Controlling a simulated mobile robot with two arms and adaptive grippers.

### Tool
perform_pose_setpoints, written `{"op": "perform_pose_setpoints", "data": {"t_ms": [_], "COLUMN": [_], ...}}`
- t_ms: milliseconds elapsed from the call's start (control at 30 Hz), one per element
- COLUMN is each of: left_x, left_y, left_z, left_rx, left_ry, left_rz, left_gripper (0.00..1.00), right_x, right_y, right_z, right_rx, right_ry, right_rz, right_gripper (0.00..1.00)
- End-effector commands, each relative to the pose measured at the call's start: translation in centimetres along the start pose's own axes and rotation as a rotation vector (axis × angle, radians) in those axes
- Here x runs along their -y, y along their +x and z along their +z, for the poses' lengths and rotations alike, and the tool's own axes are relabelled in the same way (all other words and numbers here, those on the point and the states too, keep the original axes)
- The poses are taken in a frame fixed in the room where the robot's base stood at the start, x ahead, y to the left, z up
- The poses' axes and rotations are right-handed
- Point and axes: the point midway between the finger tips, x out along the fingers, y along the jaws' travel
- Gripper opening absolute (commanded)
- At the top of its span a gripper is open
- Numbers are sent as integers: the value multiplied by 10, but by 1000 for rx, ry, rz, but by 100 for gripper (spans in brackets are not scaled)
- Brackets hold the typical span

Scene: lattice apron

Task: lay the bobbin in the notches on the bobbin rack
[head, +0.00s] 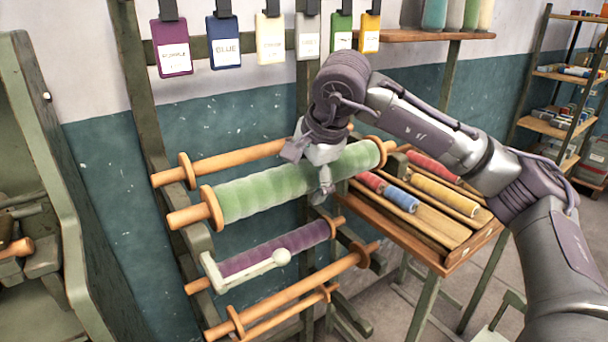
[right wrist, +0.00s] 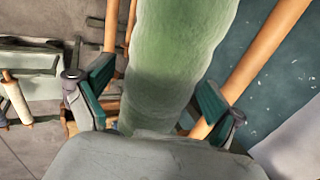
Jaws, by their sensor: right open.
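The green bobbin (head: 290,182) is a thick green roll with wooden flanges and axle ends. It lies across the bobbin rack (head: 200,240), its left axle end by the left post; I cannot tell whether both ends sit in notches. My right gripper (head: 320,184) is over the bobbin, right of its middle. In the right wrist view the open fingers stand on both sides of the green roll (right wrist: 172,60), with gaps visible beside it. The far finger is hidden behind the roll in the head view. My left gripper is not in view.
A bare wooden bar (head: 240,160) lies behind the bobbin; a purple bobbin (head: 275,248) and another bare bar (head: 300,290) are below. A wooden tray (head: 445,262) with coloured spools stands right. Colored tags (head: 226,42) hang above. A green frame (head: 60,170) is at left.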

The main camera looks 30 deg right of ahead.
Motion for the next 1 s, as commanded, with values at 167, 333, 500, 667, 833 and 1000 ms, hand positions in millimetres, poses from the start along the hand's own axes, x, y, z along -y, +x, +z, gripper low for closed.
{"op": "perform_pose_setpoints", "data": {"t_ms": [167,333,500,667,833,1000], "left_x": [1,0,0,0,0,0], "left_y": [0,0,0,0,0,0], "left_z": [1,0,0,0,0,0], "left_rx": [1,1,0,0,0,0], "left_ry": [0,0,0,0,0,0], "left_rz": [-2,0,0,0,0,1], "left_gripper": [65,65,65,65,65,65], "right_x": [1,2,1,1,1,0], "right_y": [-12,-46,-82,-107,-120,-121], "right_z": [0,0,0,0,0,0], "right_rx": [1,1,1,1,1,1], "right_ry": [0,0,0,0,1,1], "right_rz": [-4,-7,-7,-5,-4,-3], "right_gripper": [94,94,94,94,94,94]}}
